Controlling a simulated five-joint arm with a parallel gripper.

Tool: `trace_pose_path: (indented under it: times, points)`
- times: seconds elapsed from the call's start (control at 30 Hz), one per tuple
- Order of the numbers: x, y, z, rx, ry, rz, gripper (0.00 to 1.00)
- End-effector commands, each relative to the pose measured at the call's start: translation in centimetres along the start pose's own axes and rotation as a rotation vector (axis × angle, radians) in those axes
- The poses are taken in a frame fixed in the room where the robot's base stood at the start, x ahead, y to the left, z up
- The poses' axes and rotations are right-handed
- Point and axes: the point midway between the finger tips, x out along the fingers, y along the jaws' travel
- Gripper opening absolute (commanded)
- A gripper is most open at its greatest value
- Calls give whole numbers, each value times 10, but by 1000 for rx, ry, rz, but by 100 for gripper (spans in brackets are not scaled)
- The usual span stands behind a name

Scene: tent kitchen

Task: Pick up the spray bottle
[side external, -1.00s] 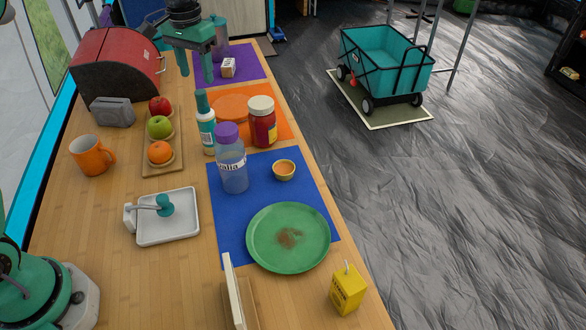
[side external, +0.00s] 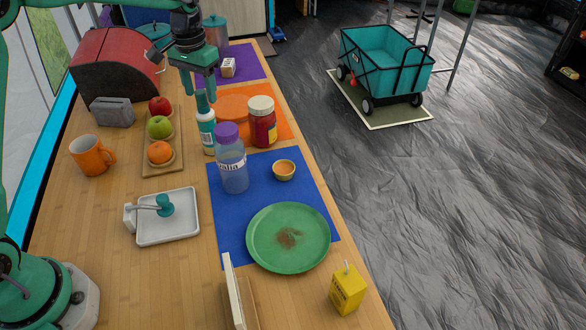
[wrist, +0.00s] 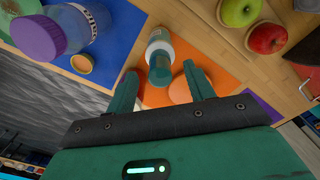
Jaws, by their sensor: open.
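The spray bottle (side external: 207,132), white-labelled with a teal top, stands upright at the left edge of the orange mat in the side view. It also shows in the wrist view (wrist: 159,48), its teal top between my two fingers. My gripper (side external: 200,86) is open and empty, fingers pointing down, at the height of the bottle's top. In the wrist view my gripper (wrist: 162,87) has one finger on either side of the top, with a gap showing on both sides. I cannot tell exactly how far down the fingers reach.
A red jar (side external: 263,128) and a purple-capped clear bottle (side external: 231,170) stand close to the spray bottle. To its left is a wooden board with an orange (side external: 160,152) and apples. A small bowl (side external: 284,170) and green plate (side external: 262,240) sit on the blue mat.

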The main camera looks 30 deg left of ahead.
Motion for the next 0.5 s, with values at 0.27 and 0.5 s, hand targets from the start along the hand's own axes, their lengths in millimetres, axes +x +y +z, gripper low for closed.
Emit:
trace_pose_path:
  times: [0.27, 0.5]
  points:
    - [24, 0, 0, 0, -1, 0, 53]
    - [25, 0, 0, 0, 0, 0, 53]
